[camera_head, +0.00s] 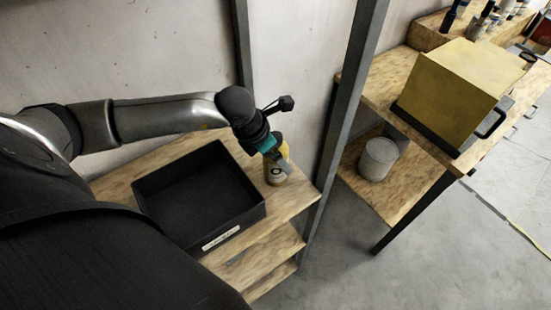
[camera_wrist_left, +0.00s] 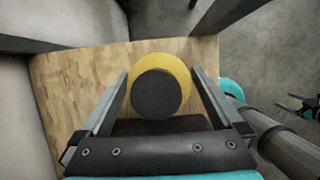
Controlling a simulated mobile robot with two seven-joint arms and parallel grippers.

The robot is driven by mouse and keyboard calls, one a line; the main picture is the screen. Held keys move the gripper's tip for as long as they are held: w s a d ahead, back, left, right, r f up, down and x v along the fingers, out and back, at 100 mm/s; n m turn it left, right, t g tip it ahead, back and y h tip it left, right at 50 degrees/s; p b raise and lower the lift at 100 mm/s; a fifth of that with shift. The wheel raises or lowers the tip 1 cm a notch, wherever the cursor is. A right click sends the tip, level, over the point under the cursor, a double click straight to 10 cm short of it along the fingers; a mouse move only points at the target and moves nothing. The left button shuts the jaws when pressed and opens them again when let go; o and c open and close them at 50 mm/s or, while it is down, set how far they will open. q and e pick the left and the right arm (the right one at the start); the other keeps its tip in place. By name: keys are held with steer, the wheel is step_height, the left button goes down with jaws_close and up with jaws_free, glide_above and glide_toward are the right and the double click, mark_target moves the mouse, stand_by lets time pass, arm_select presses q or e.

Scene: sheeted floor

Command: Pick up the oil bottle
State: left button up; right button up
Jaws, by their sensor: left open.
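The oil bottle (camera_head: 277,174) is yellow with a pale label and stands upright on the wooden shelf, just right of a black bin. In the left wrist view I look down on the bottle's round dark cap (camera_wrist_left: 157,94), with a yellow rim (camera_wrist_left: 178,71) around it. My left gripper (camera_head: 277,161) is over the bottle, and its arm comes in from the left. In the left wrist view its two fingers (camera_wrist_left: 158,92) are apart, one on each side of the bottle. The gripper partly hides the bottle in the head view.
The black bin (camera_head: 229,229) is left of the bottle. A grey metal post (camera_head: 341,110) rises close on the right. Further right, a wooden table (camera_head: 383,82) holds a yellow box (camera_head: 457,88), with a grey canister (camera_head: 378,159) on its lower shelf. Open floor (camera_head: 430,255) lies at lower right.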

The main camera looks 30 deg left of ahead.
arm_select(q)
steer(key=shift+w+f, duration=0.1)
steer(key=shift+f, duration=0.2)
jaws_close()
stand_by(0.7)
